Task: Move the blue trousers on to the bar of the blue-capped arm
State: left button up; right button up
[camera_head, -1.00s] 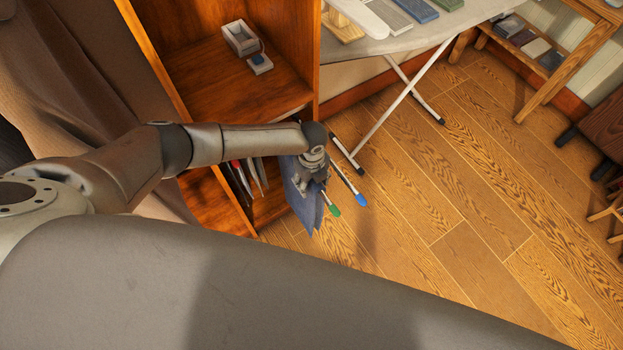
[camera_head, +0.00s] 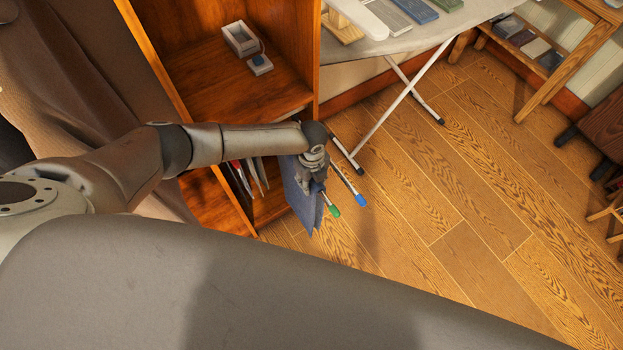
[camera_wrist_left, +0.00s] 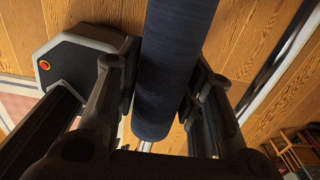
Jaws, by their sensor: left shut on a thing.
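The blue trousers (camera_head: 303,210) hang down beside the open cabinet, below my left gripper (camera_head: 318,184). In the left wrist view the dark blue cloth (camera_wrist_left: 172,75) runs between the two fingers of my left gripper (camera_wrist_left: 165,95), which is shut on it. The blue-capped arm (camera_head: 361,200) sticks out to the right of the gripper. The green-capped arm (camera_head: 334,211) is between it and the trousers. My gripper hides the inner parts of both arms, so I cannot tell whether the cloth touches either bar. My right gripper is not in view.
The wooden cabinet (camera_head: 215,70) stands behind, with several thin hanging items (camera_head: 248,174) low inside it. An ironing board (camera_head: 400,38) stands at the back, its white legs (camera_head: 388,107) close behind the capped arms.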

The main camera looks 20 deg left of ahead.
aim_at(327, 200)
pick_arm(q)
jog(key=shift+d+r, duration=0.1)
jog(key=shift+s+d+r+p, duration=0.1)
jog(key=shift+s+d+p, duration=0.5)
jog(key=shift+s+d, duration=0.4)
jog(key=shift+s+d+p, duration=0.3)
jog(key=shift+s+d, duration=0.4)
jog(key=shift+d, duration=0.3)
jog(key=shift+s+d+p, duration=0.3)
jog(key=shift+s+d, duration=0.35)
jog(key=shift+d, duration=0.3)
jog(key=s+d+p, duration=0.1)
jog(key=s+d, duration=1.3)
jog(key=d, duration=0.5)
jog(key=shift+s, duration=0.35)
jog(key=shift+w+a+f, duration=0.1)
jog(key=shift+a+f, duration=0.05)
jog(key=shift+f, duration=0.05)
